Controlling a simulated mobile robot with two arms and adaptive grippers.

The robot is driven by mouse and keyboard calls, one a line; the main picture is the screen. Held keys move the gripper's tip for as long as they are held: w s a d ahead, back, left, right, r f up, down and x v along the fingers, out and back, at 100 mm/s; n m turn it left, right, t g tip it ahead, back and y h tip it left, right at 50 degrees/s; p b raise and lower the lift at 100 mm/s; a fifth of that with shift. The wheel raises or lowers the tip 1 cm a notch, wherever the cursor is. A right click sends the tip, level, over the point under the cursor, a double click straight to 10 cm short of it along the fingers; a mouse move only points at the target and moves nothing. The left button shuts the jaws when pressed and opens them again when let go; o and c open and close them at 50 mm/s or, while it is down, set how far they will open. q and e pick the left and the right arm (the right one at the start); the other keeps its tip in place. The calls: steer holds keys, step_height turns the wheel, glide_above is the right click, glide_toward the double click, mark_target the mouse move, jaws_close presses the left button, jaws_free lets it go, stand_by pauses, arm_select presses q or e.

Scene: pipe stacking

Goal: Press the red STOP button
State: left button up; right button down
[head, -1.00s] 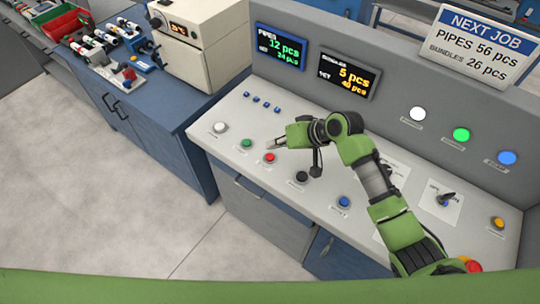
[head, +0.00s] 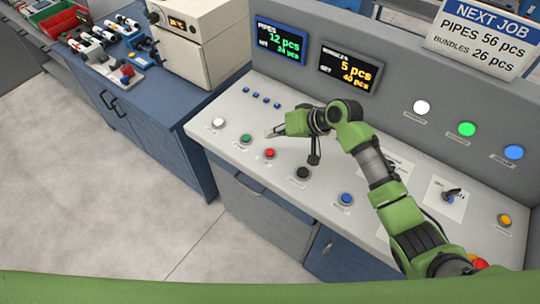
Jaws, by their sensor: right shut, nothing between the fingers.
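A round red button (head: 269,153) sits on the light sloped console top, between a green button (head: 246,139) and a black button (head: 303,173). Its label is too small to read. My right gripper (head: 272,134) is shut and empty. Its tip shows just above the red button in the picture, apart from it, and the button is in full view. The gripper's height over the panel is hard to tell. My left gripper is not in view.
A white button (head: 218,122) and a blue button (head: 346,198) share the row. A red-and-orange round thing (head: 481,263) is partly hidden by my right forearm. Two displays (head: 349,71) stand on the upright back panel. A blue cabinet (head: 150,125) stands at left.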

steer(key=b, duration=0.3)
glide_above(272, 153)
step_height(272, 153, down, 4)
steer(key=shift+w+f, duration=0.15)
steer(key=shift+f, duration=0.05)
steer(key=shift+f+b, duration=0.35)
steer(key=shift+f, duration=0.3)
steer(key=shift+f, duration=0.1)
stand_by(0.4)
steer(key=shift+f, duration=0.35)
steer(key=shift+f+b, duration=0.3)
steer(key=shift+f, duration=0.15)
stand_by(0.5)
steer(key=shift+r, duration=0.1)
steer(key=shift+r+p, duration=0.75)
steer(key=shift+p, duration=0.15)
